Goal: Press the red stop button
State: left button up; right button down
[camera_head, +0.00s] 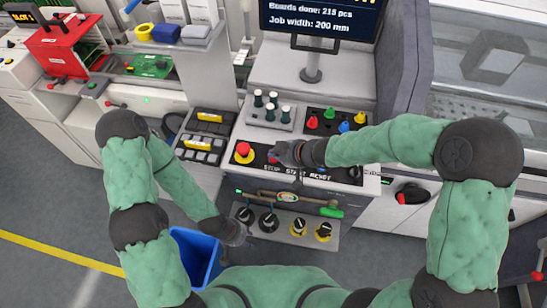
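The control panel (330,177) has a printed label row that appears to read STOP, START, RESET. A red mushroom button (243,149) on a yellow base sits at the panel's left end. A small red spot (272,160) shows at the tip of my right gripper (279,154), above the STOP label; the gripper hides most of that area. My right gripper reaches in from the right, just right of the mushroom button. I cannot tell if it touches the panel. My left gripper (240,232) is lower, beside the panel of black and yellow knobs, its fingers unclear.
A monitor (318,22) stands behind the panel. A pipe with a gauge (288,197) runs below. A blue bin (194,256) stands on the floor at the lower left.

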aim_at(275, 160)
jog(key=shift+f, duration=0.4)
jog(key=shift+f+b, duration=0.45)
jog(key=shift+b, duration=0.05)
dwell(0.7)
dwell(0.3)
jog(key=shift+r+p, duration=0.85)
jog(key=shift+p, duration=0.1)
jog(key=shift+r, duration=0.1)
notch_tip(275, 160, up, 5)
jog(key=p, duration=0.5)
jog(key=shift+p, duration=0.3)
